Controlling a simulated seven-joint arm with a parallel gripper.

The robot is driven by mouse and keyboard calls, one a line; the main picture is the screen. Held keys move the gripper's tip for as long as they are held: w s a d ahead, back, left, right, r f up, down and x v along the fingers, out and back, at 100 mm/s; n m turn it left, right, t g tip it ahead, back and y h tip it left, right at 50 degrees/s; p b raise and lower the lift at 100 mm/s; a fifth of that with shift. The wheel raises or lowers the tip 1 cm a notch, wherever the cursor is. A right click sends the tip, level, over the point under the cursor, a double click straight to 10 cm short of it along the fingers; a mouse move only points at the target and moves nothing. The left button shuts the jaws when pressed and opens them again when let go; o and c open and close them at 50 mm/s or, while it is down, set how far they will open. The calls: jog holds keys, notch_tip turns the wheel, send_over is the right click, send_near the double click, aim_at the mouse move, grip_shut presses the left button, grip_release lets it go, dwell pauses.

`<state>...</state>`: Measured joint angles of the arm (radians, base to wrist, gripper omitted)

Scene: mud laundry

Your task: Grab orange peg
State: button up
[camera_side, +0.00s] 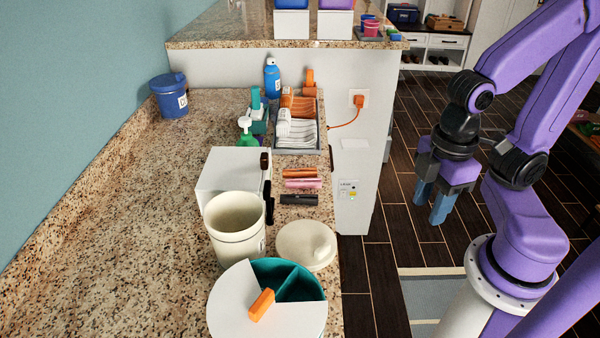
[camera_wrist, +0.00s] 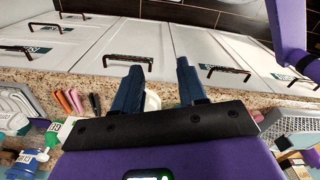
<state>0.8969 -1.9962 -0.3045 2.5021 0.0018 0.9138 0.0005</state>
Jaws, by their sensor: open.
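An orange peg (camera_side: 300,173) lies on the granite counter near its right edge, behind a pink peg (camera_side: 303,183) and a black peg (camera_side: 299,199). In the wrist view the orange peg (camera_wrist: 63,102) shows at the left, beside the pink peg (camera_wrist: 75,100) and the black peg (camera_wrist: 95,103). My gripper (camera_side: 430,208) hangs over the floor to the right of the counter, well apart from the pegs. Its blue fingers (camera_wrist: 160,72) are open with nothing between them.
A white box (camera_side: 232,180), a cream canister (camera_side: 237,228) and its apparent lid (camera_side: 305,245) stand near the pegs. A round divided container (camera_side: 288,272) with an orange block on its cover is in front. A grey tray (camera_side: 298,149) lies behind. The counter's left side is clear.

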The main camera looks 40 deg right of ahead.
jog(key=shift+o, duration=0.9)
